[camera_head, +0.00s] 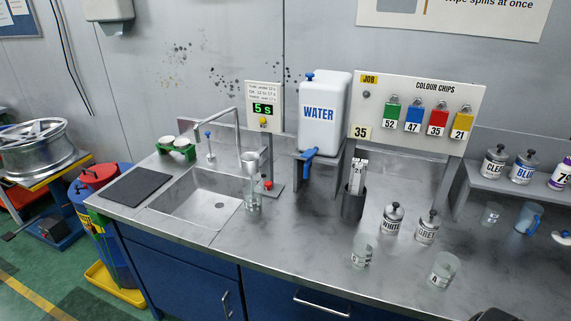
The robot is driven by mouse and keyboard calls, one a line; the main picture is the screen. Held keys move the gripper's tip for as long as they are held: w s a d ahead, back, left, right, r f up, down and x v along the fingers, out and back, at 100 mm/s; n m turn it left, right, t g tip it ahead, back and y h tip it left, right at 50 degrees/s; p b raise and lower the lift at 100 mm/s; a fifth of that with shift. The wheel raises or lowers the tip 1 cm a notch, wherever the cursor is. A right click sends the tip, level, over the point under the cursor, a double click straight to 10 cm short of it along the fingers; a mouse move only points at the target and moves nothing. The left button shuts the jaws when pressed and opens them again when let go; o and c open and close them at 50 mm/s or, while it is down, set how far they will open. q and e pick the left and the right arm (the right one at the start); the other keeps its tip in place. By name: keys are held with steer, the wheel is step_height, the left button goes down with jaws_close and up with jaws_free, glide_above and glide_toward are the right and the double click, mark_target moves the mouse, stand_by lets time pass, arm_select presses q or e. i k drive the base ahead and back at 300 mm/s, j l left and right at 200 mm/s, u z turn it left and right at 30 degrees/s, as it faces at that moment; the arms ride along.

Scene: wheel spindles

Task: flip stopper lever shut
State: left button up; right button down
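A small metal flow cup (250,158) stands on a stand at the right of the sink. A clear beaker (253,201) is under it. A red knob (267,184) sits at the stand, just right of the cup; I take it to be part of the stopper lever, but its open or shut position is too small to tell. A timer board (264,95) behind reads 5 s. A blue tap (310,160) is below the water container (325,115). Neither gripper shows. A dark shape at the bottom right edge cannot be identified.
The sink (205,197) with its tall faucet (237,130) lies left of the stand. The worktop (290,240) in front of the stand is clear.

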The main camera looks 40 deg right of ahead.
mark_target(269, 184)
steer(key=z, duration=1)
